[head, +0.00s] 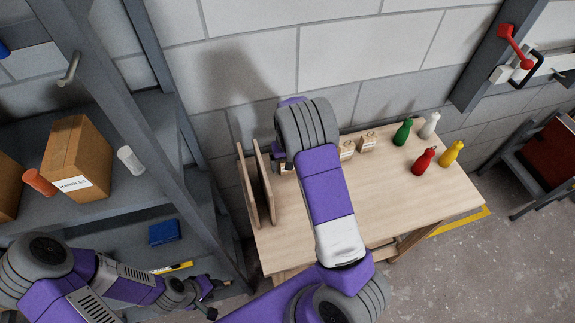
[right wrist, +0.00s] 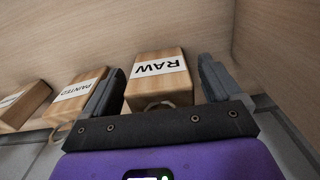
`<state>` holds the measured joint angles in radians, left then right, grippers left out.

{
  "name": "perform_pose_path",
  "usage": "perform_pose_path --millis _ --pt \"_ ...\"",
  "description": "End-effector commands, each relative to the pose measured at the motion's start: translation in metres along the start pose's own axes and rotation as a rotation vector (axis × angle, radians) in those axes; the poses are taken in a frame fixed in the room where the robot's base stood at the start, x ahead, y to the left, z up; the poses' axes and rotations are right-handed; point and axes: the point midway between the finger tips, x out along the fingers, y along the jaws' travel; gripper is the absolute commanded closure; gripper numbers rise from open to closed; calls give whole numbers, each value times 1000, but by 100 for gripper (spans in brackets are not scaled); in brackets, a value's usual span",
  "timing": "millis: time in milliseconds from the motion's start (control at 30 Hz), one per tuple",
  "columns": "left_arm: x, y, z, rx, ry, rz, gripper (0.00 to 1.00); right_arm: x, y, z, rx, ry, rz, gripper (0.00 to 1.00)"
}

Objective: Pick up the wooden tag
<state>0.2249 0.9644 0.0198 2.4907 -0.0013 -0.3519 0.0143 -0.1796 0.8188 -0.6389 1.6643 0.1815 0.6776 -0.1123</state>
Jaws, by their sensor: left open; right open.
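Several wooden tags with white labels and cord loops stand in a row in the right wrist view. The one marked RAW (right wrist: 158,80) sits between the open fingers of my right gripper (right wrist: 160,88); I cannot tell if the fingers touch it. The tag marked PAINTED (right wrist: 75,97) is just left of the fingers, and a third tag (right wrist: 22,104) is further left, its label hard to read. In the head view two tags (head: 367,141) (head: 346,149) show on the table; my right arm hides most of the rest and its gripper. My left gripper (head: 217,297) is open and empty by the shelf.
The wooden table (head: 400,195) has upright boards (head: 250,185) at its left end. Green (head: 402,132), white (head: 430,125), red (head: 424,161) and yellow (head: 451,153) bottles stand at its right. A grey shelf (head: 130,195) holds a cardboard box (head: 75,150) at left. The table's front right is clear.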

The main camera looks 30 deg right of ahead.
Motion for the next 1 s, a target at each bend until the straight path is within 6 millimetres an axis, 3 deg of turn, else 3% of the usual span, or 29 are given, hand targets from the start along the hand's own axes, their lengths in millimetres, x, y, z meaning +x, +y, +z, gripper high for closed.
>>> perform_pose_path --millis 100,467,767,1000 --pt "0 0 0 0 0 0 57 0 0 0 0 0 0 12" --pt "0 0 0 0 0 0 57 -1 0 0 0 1 0 65" --pt "-1 0 0 0 0 0 57 -9 0 -1 0 4 -1 65" --pt "-4 2 0 0 0 0 57 -55 -1 -1 -1 6 -2 65"
